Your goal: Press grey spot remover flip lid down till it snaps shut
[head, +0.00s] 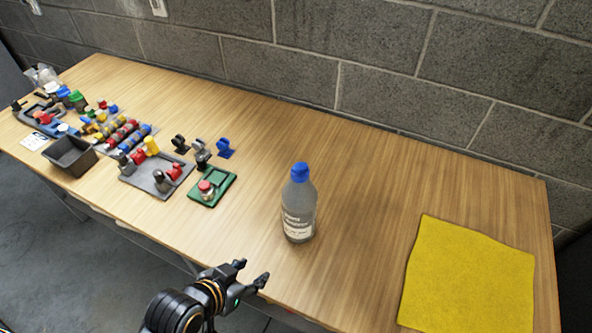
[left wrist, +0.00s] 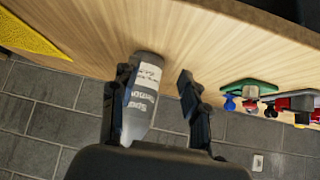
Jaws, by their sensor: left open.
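A grey spot remover bottle (head: 298,212) with a blue lid (head: 300,172) stands upright on the wooden table. Whether the lid is flipped open or closed is too small to tell. My left gripper (head: 253,272) is open and empty near the table's front edge, in front and to the left of the bottle, apart from it. In the left wrist view the picture is upside down; the bottle (left wrist: 143,100) shows between the open fingers of the left gripper (left wrist: 156,75), partly hidden by one finger, with its lid out of sight. My right gripper is not in view.
A yellow cloth (head: 468,275) lies flat on the table at the right. A green tray (head: 212,187) with a red-topped item, a grey tray (head: 155,176), a dark bin (head: 72,156) and several small coloured parts fill the left. A block wall (head: 380,75) stands behind. Table around the bottle is clear.

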